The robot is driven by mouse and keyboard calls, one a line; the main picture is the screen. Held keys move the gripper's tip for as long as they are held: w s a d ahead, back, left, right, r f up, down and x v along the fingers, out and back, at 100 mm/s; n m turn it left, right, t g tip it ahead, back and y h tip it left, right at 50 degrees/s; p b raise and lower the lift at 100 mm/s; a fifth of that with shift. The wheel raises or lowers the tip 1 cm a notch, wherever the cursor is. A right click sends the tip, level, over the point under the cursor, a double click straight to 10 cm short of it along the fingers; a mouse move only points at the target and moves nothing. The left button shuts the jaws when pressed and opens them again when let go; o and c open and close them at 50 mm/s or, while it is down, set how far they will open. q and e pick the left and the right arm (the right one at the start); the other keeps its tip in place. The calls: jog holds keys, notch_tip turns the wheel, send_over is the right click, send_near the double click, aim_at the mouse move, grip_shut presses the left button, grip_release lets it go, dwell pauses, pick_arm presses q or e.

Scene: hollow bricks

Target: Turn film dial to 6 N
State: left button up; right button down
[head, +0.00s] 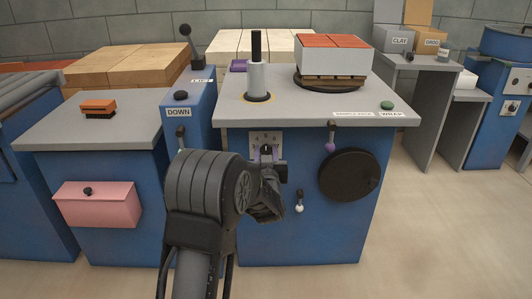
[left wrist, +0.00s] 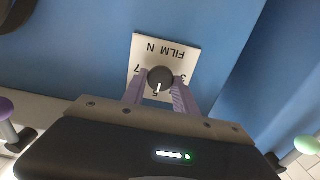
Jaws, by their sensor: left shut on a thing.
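The film dial is a dark round knob (left wrist: 160,77) with a white pointer mark, on a pale plate (left wrist: 178,45) lettered FILM N. The plate (head: 257,136) also shows in the head view, on the blue front of the middle cabinet. My left gripper (head: 266,158) is at the dial, its two purple fingers (left wrist: 160,86) shut on the knob from both sides. My right gripper is out of view.
A black handwheel (head: 349,175) and a purple-tipped lever (head: 330,138) are right of the dial. A white-tipped lever (head: 299,203) is below it. The grey cabinet top (head: 300,108) bears a turntable load of red-topped bricks (head: 333,55). A DOWN lever box (head: 190,103) stands left.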

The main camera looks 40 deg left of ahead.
pick_arm(q)
grip_shut()
jog(key=shift+r+m+p, duration=0.1)
jog(key=shift+m+p, duration=1)
jog(key=m+p, duration=0.2)
jog(key=m, duration=0.1)
jog(key=shift+d, duration=0.1)
jog(key=shift+m+p, duration=0.85)
jog(key=shift+m, duration=0.35)
jog(key=shift+w+f+m+p, duration=0.1)
jog(key=shift+f+m+p, duration=0.15)
jog(key=shift+m, duration=0.35)
